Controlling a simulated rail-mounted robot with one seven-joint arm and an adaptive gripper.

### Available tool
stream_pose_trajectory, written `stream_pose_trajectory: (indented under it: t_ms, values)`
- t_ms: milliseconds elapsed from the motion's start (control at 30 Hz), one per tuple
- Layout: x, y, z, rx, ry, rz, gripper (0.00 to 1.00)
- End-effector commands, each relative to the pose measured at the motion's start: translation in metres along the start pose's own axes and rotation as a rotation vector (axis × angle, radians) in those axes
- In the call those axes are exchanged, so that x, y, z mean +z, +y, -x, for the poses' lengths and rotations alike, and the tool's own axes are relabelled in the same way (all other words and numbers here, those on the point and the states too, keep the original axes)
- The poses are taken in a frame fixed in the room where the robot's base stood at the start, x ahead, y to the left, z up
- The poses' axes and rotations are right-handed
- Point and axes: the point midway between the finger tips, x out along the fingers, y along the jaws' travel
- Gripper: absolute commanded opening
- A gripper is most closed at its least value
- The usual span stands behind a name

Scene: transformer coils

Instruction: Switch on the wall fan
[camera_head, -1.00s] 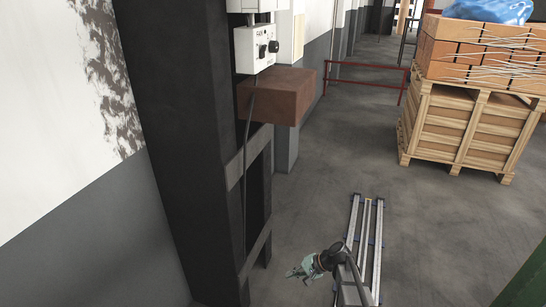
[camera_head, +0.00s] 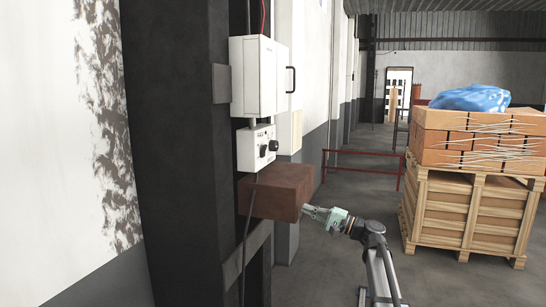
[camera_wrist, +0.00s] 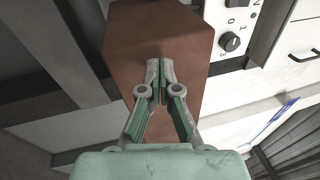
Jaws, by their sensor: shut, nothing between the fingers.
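A white control box (camera_head: 244,151) with dark knobs is mounted on the dark column in the head view. In the wrist view a round dark knob (camera_wrist: 229,42) with number marks beside it shows on the box's white face, at upper right. The fan itself is not visible. My gripper (camera_head: 306,209) is at the right end of a brown block (camera_head: 270,192), below and to the right of the control box. In the wrist view my gripper's fingertips (camera_wrist: 160,65) are together and empty, in front of the brown block. They are apart from the knob.
The brown block juts out just below the control box. A larger white cabinet (camera_head: 254,77) with a black handle is above it. A dark cable (camera_head: 246,240) hangs down. A wooden crate (camera_head: 470,215) with bricks stands at right, and a red rail (camera_head: 350,170) behind.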

Motion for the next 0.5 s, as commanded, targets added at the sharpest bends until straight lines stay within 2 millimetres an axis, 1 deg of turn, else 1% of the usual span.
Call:
stream_pose_trajectory:
  t_ms: [33, 67, 100, 200, 300, 333, 400, 500]
  values:
    - [-0.002, -0.028, -0.003, -0.035, -0.01, 0.011, 0.0]
    - [-0.001, -0.042, -0.005, -0.056, -0.017, 0.016, 0.0]
    - [0.002, -0.06, -0.008, -0.082, -0.029, 0.023, 0.0]
    - [0.01, -0.097, -0.015, -0.138, -0.059, 0.039, 0.0]
    - [0.018, -0.122, -0.022, -0.175, -0.085, 0.053, 0.0]
    - [0.02, -0.127, -0.023, -0.183, -0.091, 0.057, 0.0]
    - [0.023, -0.135, -0.025, -0.197, -0.101, 0.061, 0.0]
    - [0.025, -0.139, -0.026, -0.204, -0.106, 0.064, 0.0]
